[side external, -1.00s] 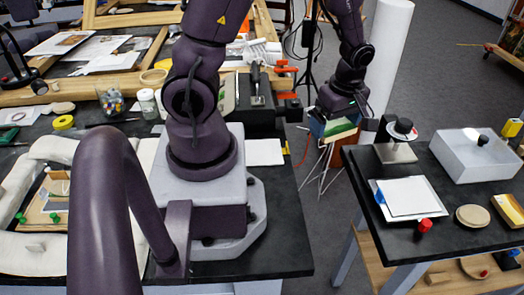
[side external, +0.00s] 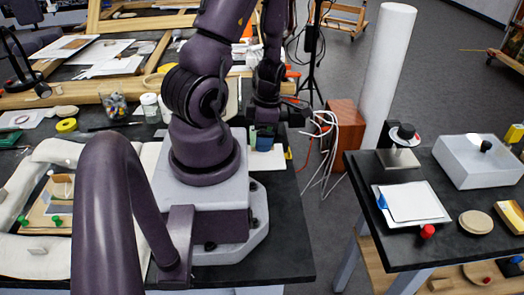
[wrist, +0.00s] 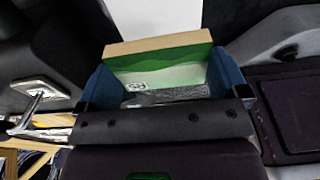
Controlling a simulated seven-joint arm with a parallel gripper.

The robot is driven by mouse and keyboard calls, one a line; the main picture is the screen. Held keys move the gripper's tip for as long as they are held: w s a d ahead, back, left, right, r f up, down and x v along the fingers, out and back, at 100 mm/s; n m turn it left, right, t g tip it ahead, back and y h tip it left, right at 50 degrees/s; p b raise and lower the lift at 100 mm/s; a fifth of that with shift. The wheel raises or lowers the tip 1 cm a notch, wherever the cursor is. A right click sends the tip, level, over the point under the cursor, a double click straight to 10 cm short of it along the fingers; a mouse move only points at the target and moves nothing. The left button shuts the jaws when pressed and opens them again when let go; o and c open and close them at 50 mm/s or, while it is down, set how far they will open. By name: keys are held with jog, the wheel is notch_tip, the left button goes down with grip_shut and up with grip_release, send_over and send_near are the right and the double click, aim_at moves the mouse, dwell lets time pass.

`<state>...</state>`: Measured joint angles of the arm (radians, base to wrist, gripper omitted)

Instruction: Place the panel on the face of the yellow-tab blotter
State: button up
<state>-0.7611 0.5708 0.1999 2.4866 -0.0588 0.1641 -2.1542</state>
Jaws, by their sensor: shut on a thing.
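The panel (wrist: 160,70) is a small board with a tan edge and a green and white painted face. In the wrist view my gripper (wrist: 163,82) is shut on it, with a blue finger at each side. In the side external view my gripper (side external: 263,138) points down behind my base, with the panel (side external: 264,144) just visible. A white sheet (side external: 271,161) lies below it on the black table, with a small yellow tab (side external: 289,153) at its right; this looks like the yellow-tab blotter. My arm and base hide part of it. I cannot tell whether the panel touches it.
On the right table, a white sheet (side external: 413,203) lies with a blue tab (side external: 382,201) and a red knob (side external: 428,231) beside it. A pale box (side external: 478,165) and round disc (side external: 476,222) are near. Jars and a yellow tape roll (side external: 66,125) are at left.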

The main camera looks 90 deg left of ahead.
aim_at(263, 156)
jog(key=shift+f, duration=2.75)
jog(key=shift+f, duration=0.1)
jog(key=o, duration=0.6)
